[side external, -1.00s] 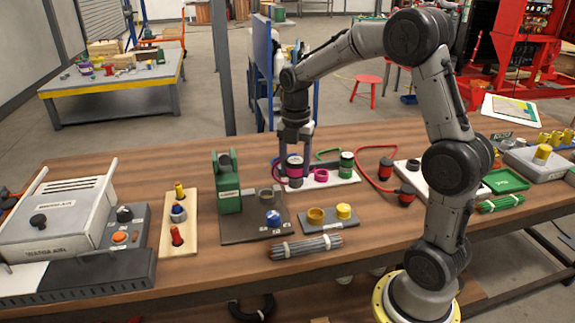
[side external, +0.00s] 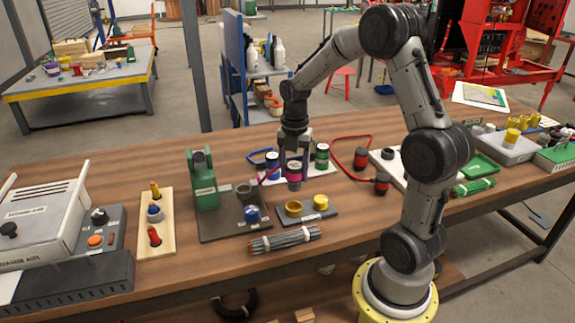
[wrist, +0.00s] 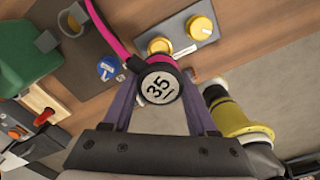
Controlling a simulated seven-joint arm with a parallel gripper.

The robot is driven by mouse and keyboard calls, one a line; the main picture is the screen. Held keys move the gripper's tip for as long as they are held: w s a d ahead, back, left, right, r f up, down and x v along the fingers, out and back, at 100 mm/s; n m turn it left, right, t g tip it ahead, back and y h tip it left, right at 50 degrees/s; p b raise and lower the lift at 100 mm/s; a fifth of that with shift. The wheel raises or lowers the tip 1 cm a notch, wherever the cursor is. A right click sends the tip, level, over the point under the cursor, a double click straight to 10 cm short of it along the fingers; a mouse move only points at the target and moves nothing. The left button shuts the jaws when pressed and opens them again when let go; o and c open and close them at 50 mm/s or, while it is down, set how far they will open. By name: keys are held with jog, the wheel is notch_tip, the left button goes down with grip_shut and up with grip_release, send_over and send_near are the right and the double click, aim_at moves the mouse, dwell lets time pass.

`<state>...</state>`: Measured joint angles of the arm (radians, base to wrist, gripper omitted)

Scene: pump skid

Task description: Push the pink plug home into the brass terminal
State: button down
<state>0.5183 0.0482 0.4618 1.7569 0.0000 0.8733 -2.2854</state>
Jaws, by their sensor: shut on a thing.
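My gripper (side external: 293,150) is shut on the pink plug (side external: 293,178), which hangs upright. In the side view it is just behind the brass terminal (side external: 293,208), apparently above the bench and apart from the terminal. The wrist view shows the plug's dark top with a white "35" label (wrist: 158,86) between my fingers (wrist: 158,108), and its pink cable curving away. The brass terminal, a short open ring (wrist: 171,30), stands on a grey plate beside a yellow knob (wrist: 202,26). The plug's lower end is hidden in the wrist view.
A white board behind holds a blue plug (side external: 272,160) and a green plug (side external: 322,155). A green fixture (side external: 203,180) and a blue knob (side external: 252,214) stand left. A grey rod bundle (side external: 286,238) lies in front.

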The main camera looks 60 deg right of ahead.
aim_at(294, 184)
jog(key=shift+f, duration=2.3)
jog(key=shift+f, duration=1.75)
jog(key=shift+c, duration=0.6)
grip_release()
jog(key=shift+r, duration=0.15)
notch_tip(294, 184, up, 14)
jog(key=shift+f, duration=0.2)
jog(key=shift+a, duration=0.1)
